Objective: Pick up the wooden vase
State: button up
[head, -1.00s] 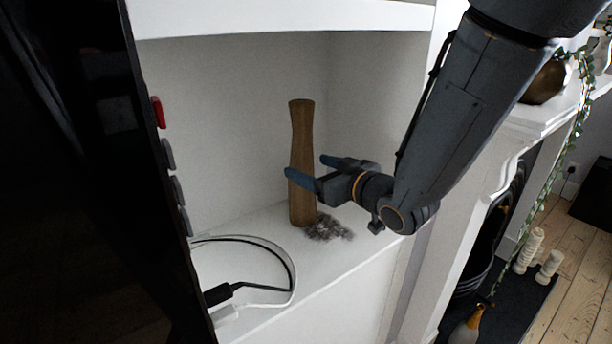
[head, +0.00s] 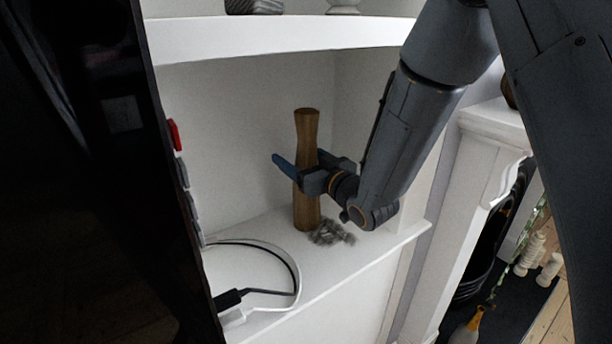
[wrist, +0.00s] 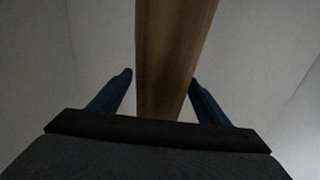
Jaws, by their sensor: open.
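The wooden vase (head: 306,128) is a tall brown piece, narrow in the middle, standing upright on the white shelf (head: 340,262) in the head view. My gripper (head: 312,165) is open at about the vase's mid-height, with one blue finger on each side of it. In the wrist view the vase (wrist: 172,50) rises between the two spread fingers of my gripper (wrist: 162,80). A gap shows on the left of the vase; the gap on the right is narrower. Part of the vase is hidden behind the gripper in the head view.
A small grey tangled thing (head: 332,233) lies beside the vase's base. A white band with a black cable (head: 268,291) lies at the shelf's front left. A dark panel (head: 95,180) stands close on the left. An upper shelf (head: 270,38) hangs above, and a white fireplace surround (head: 462,200) stands right.

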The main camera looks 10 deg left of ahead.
jog(key=shift+w+a, duration=0.15)
jog(key=c, duration=1.4)
jog(key=shift+c, duration=0.8)
jog(key=shift+r, duration=0.15)
